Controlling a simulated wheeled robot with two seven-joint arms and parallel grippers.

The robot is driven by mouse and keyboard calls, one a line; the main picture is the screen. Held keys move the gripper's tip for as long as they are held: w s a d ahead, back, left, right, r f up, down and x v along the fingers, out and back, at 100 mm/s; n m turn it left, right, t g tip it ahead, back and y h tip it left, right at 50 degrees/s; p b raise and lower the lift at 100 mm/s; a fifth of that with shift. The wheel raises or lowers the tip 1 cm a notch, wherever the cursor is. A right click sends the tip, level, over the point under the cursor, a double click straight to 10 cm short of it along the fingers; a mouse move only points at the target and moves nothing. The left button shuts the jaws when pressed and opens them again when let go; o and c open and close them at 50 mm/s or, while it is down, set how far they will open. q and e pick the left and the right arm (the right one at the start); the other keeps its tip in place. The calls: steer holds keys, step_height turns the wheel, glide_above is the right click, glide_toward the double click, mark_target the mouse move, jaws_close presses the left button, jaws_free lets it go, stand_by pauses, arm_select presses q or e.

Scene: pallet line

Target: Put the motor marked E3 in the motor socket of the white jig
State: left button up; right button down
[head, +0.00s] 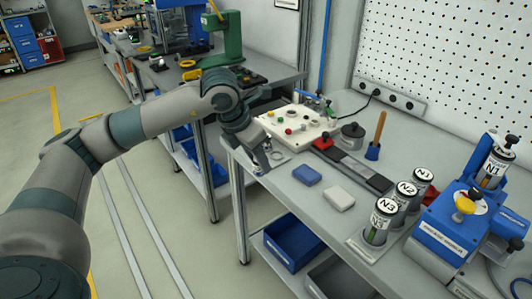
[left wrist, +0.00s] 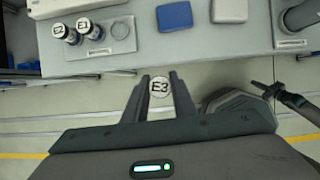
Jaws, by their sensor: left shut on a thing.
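The motor marked E3 (left wrist: 158,88) has a white round top and sits between the two dark fingers of my left gripper (left wrist: 158,90), which is shut on it. In the left wrist view it appears just off the table's front edge, with floor behind it. In the head view my left gripper (head: 258,158) is at the table's near left corner, and E3 cannot be made out there. A white board with coloured knobs (head: 302,127) lies behind the gripper; it may be the white jig, but no motor socket can be made out.
Motors E2 (left wrist: 60,30) and E1 (left wrist: 84,25) stand on a grey tray (left wrist: 122,45). A blue block (head: 307,175) and a pale block (head: 339,198) lie near the front edge.

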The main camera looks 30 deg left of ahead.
arm_select(q)
steer(key=s+f+m+g+h, duration=0.1)
steer(key=s+f+m+g, duration=0.3)
steer(key=s+f+m, duration=0.5)
steer(key=s+f+m+g+h, duration=0.1)
steer(key=s+f+m+g, duration=0.2)
steer(key=f+m, duration=0.7)
steer(key=s+d+m+y, duration=0.1)
steer(key=s+d+m, duration=0.1)
steer(key=d+m, duration=0.4)
steer(key=s+d+f+m+g+y, duration=0.1)
steer(key=s+d+m+y, duration=0.1)
steer(key=d+m, duration=0.4)
steer(key=shift+s+d+f+m+g+y, duration=0.3)
steer(key=shift+d+m, duration=0.1)
steer(key=shift+d, duration=0.1)
steer(key=shift+a, duration=0.15)
